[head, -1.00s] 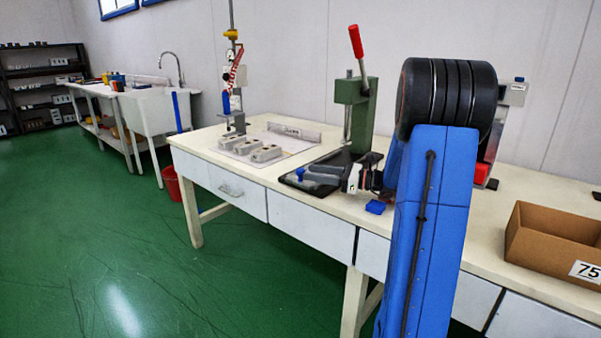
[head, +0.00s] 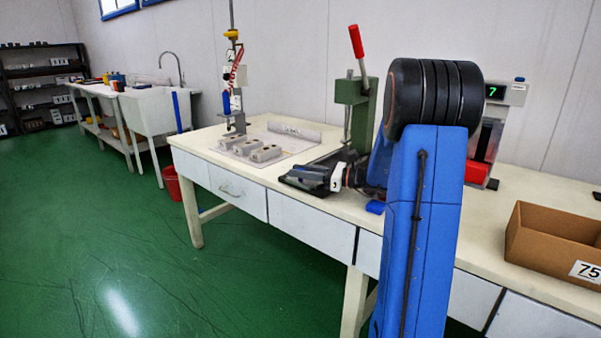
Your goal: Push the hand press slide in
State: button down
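The hand press is green with a red lever (head: 357,42); its green body (head: 350,92) stands toward the back of the bench. A dark, flat slide (head: 345,156) lies at the press's foot and sticks out toward the front left. My gripper (head: 300,178) is low over the slide's outer left end, coming in from the right. Its fingers are small and dark in this view, so I cannot tell whether they are open or touching the slide. My arm hides the right side of the press base.
Several grey moulds (head: 264,154) lie on a sheet at left, below a dispensing stand (head: 237,120). A cardboard box (head: 545,245) and a device reading 7 (head: 494,92) are at right.

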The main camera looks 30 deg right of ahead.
jog(key=w+d, duration=0.2)
jog(key=d, duration=0.4)
jog(key=w+d, duration=0.2)
jog(key=d, duration=0.4)
jog(key=w+d, duration=0.2)
jog(key=d, duration=0.4)
jog(key=shift+w+d, duration=0.35)
jog(key=shift+d, duration=0.05)
jog(key=shift+w+d, duration=0.1)
jog(key=shift+d, duration=0.1)
jog(key=c, duration=1.4)
grip_release()
jog(key=shift+d, duration=0.15)
jog(key=shift+c, duration=0.2)
jog(key=v, duration=1.2)
